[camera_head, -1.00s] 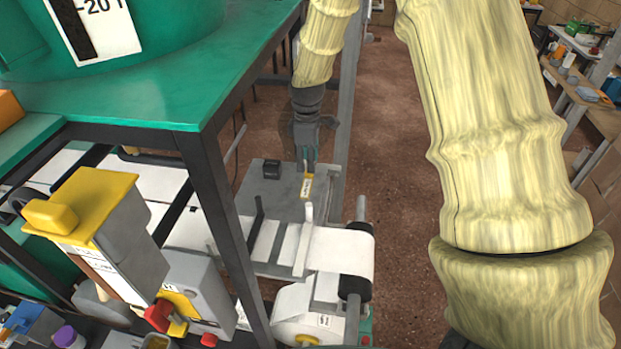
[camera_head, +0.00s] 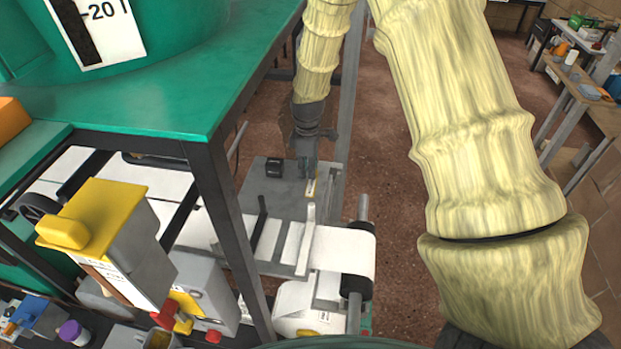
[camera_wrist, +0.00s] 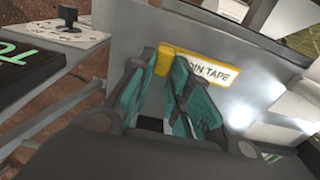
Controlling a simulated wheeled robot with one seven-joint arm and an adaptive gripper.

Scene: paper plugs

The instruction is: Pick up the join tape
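The join tape is a small yellow strip with a white label reading "JOIN TAPE" (camera_wrist: 209,70). In the wrist view it lies on a grey surface just beyond my fingertips. In the head view the tape (camera_head: 311,187) is small on the grey plate, partly covered by my gripper (camera_head: 307,168). In the wrist view the teal fingers of my gripper (camera_wrist: 166,62) have a gap between them. The yellow end of the tape shows between and behind the tips, and the right finger overlaps part of it. I cannot tell whether they touch it.
A small black block (camera_head: 274,167) sits on the grey plate (camera_head: 262,195) left of my gripper. White paper (camera_head: 340,250) runs over a roller in front. A green table (camera_head: 150,105) with a black leg stands at left.

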